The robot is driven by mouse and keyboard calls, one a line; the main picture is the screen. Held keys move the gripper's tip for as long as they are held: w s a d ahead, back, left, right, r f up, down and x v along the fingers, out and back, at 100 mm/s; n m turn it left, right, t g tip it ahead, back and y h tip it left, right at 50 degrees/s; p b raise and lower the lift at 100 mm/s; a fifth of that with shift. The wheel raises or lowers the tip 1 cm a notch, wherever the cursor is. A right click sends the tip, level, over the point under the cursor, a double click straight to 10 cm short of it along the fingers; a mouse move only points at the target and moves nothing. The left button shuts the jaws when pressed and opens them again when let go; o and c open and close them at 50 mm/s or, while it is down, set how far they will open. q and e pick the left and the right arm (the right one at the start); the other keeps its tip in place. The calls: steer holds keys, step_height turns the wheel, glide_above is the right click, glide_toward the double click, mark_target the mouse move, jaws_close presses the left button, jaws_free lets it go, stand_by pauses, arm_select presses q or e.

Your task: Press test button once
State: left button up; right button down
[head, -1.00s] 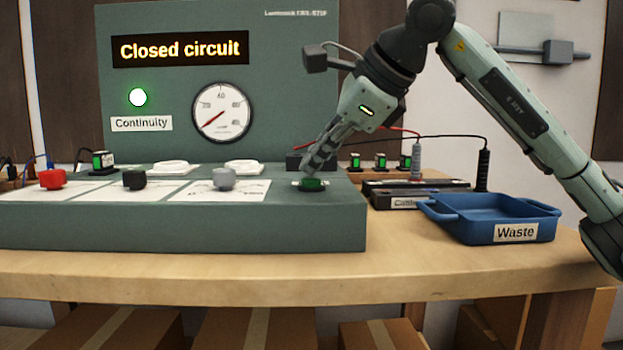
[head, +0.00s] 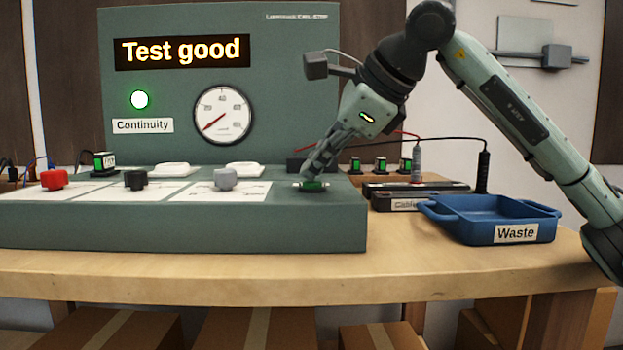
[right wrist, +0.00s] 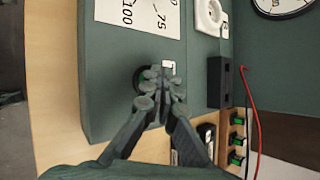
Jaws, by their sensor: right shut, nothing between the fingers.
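The green test button (head: 313,186) sits near the right end of the tester's grey-green console (head: 180,228). My right gripper (head: 309,174) is shut and empty, with its fingertips down at the button; whether they touch it is hard to tell. In the right wrist view the closed fingertips (right wrist: 158,90) cover most of the button, leaving a dark edge (right wrist: 139,80) visible. The display (head: 182,51) reads "Test good". The Continuity lamp (head: 139,99) is lit green. My left gripper is not in view.
Red, black and grey knobs (head: 224,179) stand on the console to the left. A blue Waste tray (head: 490,215) and a dark cable holder (head: 395,201) lie to the right. Two probes (head: 483,170) with red and black leads stand behind the tray.

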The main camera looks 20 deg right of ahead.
mark_target(317, 182)
steer(key=shift+f, duration=0.3)
steer(key=shift+w+r+p, duration=0.1)
steer(key=shift+r+p, duration=0.25)
steer(key=shift+w+d+r+p, duration=0.2)
steer(key=shift+r+p, duration=0.2)
steer(key=shift+p, duration=0.05)
steer(key=shift+r, duration=0.1)
step_height(317, 182, up, 5)
steer(key=p, duration=0.4)
steer(key=shift+r, duration=0.15)
stand_by(0.6)
